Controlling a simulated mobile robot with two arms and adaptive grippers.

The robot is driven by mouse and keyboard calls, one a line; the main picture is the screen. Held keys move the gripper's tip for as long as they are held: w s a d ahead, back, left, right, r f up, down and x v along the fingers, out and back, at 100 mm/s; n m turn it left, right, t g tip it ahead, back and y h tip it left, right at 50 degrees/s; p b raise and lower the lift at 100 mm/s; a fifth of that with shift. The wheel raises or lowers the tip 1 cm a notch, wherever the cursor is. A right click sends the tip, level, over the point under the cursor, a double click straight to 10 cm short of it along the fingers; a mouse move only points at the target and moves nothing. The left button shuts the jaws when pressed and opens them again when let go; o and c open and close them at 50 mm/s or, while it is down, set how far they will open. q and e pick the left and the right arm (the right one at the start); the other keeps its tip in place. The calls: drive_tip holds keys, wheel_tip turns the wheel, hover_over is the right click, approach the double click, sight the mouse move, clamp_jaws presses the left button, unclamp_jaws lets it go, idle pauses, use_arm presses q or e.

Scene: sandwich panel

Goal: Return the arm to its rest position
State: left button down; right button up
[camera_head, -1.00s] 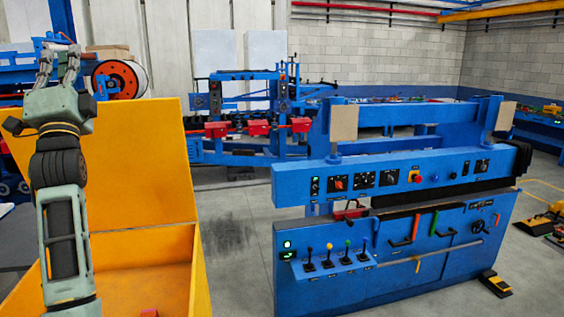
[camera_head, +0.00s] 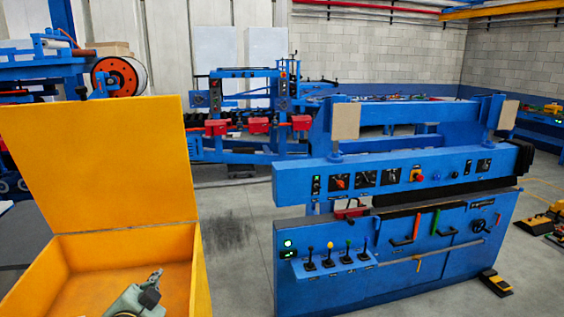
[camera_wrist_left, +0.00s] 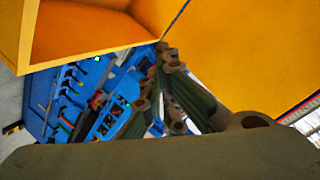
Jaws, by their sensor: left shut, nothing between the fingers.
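In the left wrist view the fingers (camera_wrist_left: 168,58) come together near the middle, and the yellow box fills the top. Most of my left arm is below the head view's edge. My right gripper is in neither view.
The yellow box (camera_head: 190,262) stands at the left with its lid (camera_head: 95,165) raised. A blue machine (camera_head: 390,262) with levers and knobs stands to the right. Grey floor (camera_head: 240,245) lies clear between them. More blue machinery (camera_head: 245,100) stands behind.

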use_arm(q)
drive_tip(key=s+d+f+n+g+h, duration=0.1)
drive_tip(key=s+d+f+g, duration=0.2)
drive_tip(key=s+f, duration=0.4)
drive_tip(key=s+d+f+n+g+h, duration=0.1)
drive_tip(key=s+d+f+n+g, duration=0.1)
drive_tip(key=s+f, duration=0.5)
drive_tip(key=s+d+f+n+g, duration=0.1)
drive_tip(key=s+d+f+g, duration=0.2)
drive_tip(key=s, duration=0.7)
drive_tip(key=s+d+f+n+g, duration=0.1)
drive_tip(key=s+d+f+g, duration=0.15)
drive_tip(key=s, duration=0.75)
wheel_tip(320, 180, down, 34)
drive_tip(key=s+g+b, duration=0.2)
drive_tip(key=s+b, duration=0.1)
drive_tip(key=b, duration=0.3)
drive_tip(key=s+a+f+b, duration=0.1)
drive_tip(key=s+f+b, duration=0.1)
drive_tip(key=s+f, duration=0.6)
drive_tip(key=s+a+f+b, duration=0.2)
drive_tip(key=s+f+b, duration=0.1)
drive_tip(key=s+f, duration=0.5)
wheel_tip(320, 180, down, 3)
drive_tip(key=shift+a+f+g+h, duration=0.2)
drive_tip(key=shift+a+g+h, duration=0.05)
drive_tip(key=shift+g+h, duration=0.1)
